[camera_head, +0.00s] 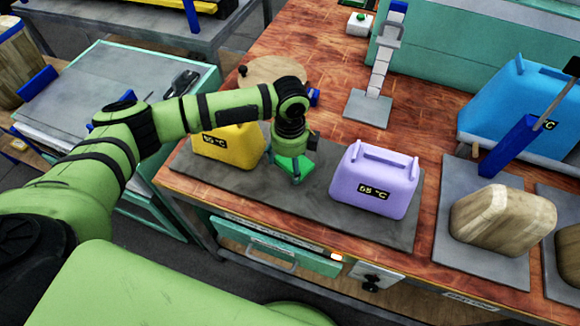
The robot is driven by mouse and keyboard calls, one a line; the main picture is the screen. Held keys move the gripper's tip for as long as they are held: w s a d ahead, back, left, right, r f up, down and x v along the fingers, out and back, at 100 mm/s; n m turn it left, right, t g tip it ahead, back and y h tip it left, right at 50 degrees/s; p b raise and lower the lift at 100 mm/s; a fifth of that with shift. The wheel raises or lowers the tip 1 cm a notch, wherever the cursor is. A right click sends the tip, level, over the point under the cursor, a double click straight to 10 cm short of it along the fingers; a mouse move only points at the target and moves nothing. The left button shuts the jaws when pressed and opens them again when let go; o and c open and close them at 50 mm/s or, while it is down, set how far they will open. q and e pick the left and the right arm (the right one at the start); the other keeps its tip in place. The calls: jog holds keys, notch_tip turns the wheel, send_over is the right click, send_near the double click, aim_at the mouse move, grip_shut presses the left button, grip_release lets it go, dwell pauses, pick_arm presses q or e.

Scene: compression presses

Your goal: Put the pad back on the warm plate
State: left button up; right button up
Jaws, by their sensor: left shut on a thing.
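My left gripper (288,172) reaches down over the long dark grey plate (325,212), between a yellow block and a purple block. It is shut on a small bright green piece (300,164), which looks like the pad; the fingers partly cover it. I cannot tell whether the green piece touches the plate. The purple block (375,178) has a handle on top and a label that looks like 65 °C. Which surface is the warm plate is not clear. My right gripper is not in view.
A blue block (515,95) and wood-patterned block (500,218) stand on the right, with a blue-handled tool (510,145) between them. A jointed stand (370,108) and round wooden board (262,72) are behind. The wooden bench (325,65) has clear room at the back.

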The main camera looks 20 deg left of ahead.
aim_at(290, 163)
pick_arm(q)
notch_tip(290, 163, down, 3)
jog(key=shift+f, duration=0.25)
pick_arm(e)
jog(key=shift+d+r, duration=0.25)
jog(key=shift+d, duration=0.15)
pick_arm(q)
jog(key=o, duration=1)
jog(key=shift+f, duration=0.1)
jog(key=shift+r, duration=0.25)
notch_tip(290, 163, up, 10)
jog(key=shift+r+b, duration=0.2)
jog(key=shift+b, duration=0.7)
jog(key=shift+r, duration=0.75)
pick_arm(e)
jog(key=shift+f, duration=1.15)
